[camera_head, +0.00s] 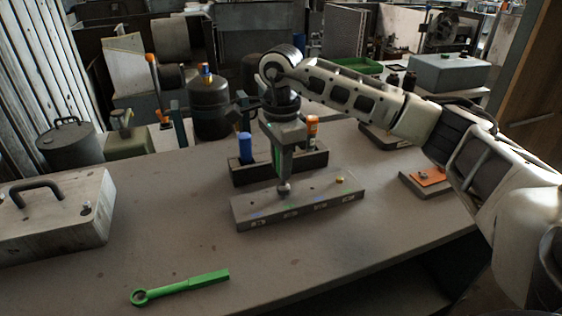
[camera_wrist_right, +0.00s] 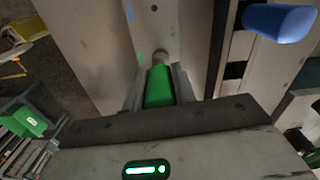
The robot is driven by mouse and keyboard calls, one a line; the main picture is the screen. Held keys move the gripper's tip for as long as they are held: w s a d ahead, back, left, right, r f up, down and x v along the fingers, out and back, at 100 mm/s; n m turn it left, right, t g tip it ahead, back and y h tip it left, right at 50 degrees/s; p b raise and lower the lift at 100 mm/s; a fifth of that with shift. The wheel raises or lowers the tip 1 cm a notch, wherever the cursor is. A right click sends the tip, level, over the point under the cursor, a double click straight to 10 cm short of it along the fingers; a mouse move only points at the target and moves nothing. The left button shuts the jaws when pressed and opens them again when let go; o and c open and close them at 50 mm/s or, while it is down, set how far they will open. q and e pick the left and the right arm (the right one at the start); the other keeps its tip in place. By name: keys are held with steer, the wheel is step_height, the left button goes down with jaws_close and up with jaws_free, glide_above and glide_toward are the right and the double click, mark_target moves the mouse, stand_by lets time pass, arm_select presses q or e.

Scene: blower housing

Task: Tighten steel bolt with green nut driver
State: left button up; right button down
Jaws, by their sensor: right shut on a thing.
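My right gripper (camera_head: 282,172) is above the grey block (camera_head: 320,204) on the table, pointing down. In the right wrist view, the gripper (camera_wrist_right: 160,88) is shut on the green nut driver (camera_wrist_right: 160,86). The driver's tip reaches a round steel head on the block (camera_wrist_right: 110,40), which is the steel bolt (camera_head: 284,187). Whether the socket is fully seated on the bolt I cannot tell. A brass-coloured bolt (camera_head: 339,181) stands on the right part of the block. My left gripper is not in view.
A dark holder (camera_head: 240,176) with a blue handle (camera_head: 245,147) and an orange handle (camera_head: 312,127) stands behind the block. A green ring wrench (camera_head: 182,287) lies at the front left. A grey toolbox (camera_head: 60,225) stands at left. The table between them is clear.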

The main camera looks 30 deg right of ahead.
steer(key=shift+r+p, duration=0.6)
steer(key=shift+r, duration=0.75)
step_height(320, 180, up, 4)
steer(key=p, duration=0.3)
steer(key=shift+r, duration=0.2)
